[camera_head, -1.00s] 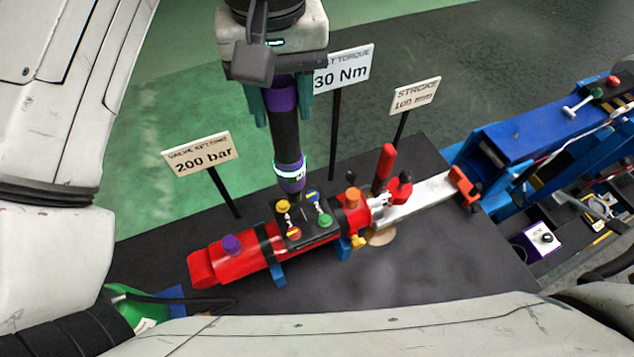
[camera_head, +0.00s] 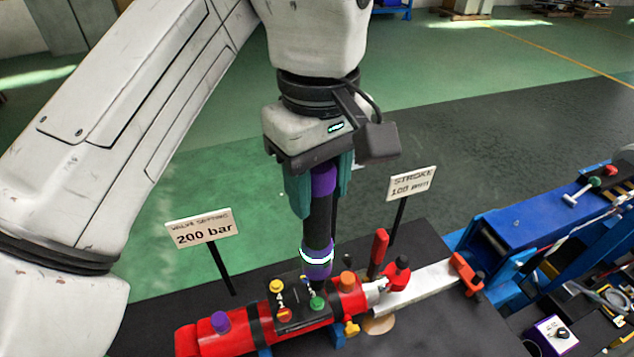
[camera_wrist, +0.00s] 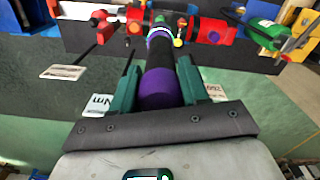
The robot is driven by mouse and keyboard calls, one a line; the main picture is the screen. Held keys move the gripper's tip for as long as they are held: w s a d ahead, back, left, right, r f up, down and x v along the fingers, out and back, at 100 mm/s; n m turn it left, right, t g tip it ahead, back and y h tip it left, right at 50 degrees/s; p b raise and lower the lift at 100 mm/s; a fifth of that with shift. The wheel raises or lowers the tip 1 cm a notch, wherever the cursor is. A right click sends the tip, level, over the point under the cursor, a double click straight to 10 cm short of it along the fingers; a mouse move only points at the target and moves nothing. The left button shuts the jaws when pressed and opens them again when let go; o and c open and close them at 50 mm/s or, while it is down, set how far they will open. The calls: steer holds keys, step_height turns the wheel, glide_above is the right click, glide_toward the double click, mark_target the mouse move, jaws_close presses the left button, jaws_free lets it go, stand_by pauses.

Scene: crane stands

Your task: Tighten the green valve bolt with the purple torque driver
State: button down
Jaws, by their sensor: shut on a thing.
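My gripper (camera_head: 320,188) is shut on the purple torque driver (camera_head: 319,225), a black shaft with purple bands and a white lit ring, held nearly upright. The driver also shows between the teal fingers in the wrist view (camera_wrist: 160,88). Its lower tip is over the black valve block (camera_head: 297,316) on the red cylinder. The green valve bolt (camera_head: 317,303) is on that block, just below the tip; I cannot tell whether they touch. A blue bolt seen earlier is mostly hidden behind the driver.
The red cylinder (camera_head: 210,342) lies on a dark table, with a purple knob (camera_head: 220,321) and an orange knob (camera_head: 347,281). A red lever (camera_head: 378,252) stands to the right. Signs on posts, "200 bar" (camera_head: 205,230) and "STROKE" (camera_head: 411,183), rise behind. A blue machine (camera_head: 545,215) is at right.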

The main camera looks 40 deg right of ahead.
mark_target(318, 228)
steer(key=shift+f, duration=0.15)
steer(key=shift+f+b, duration=1.45)
steer(key=shift+f, duration=1.3)
steer(key=shift+f+b, duration=0.35)
steer(key=shift+f, duration=0.5)
steer(key=shift+f+p, duration=0.1)
steer(key=shift+p, duration=1.35)
stand_by(2.8)
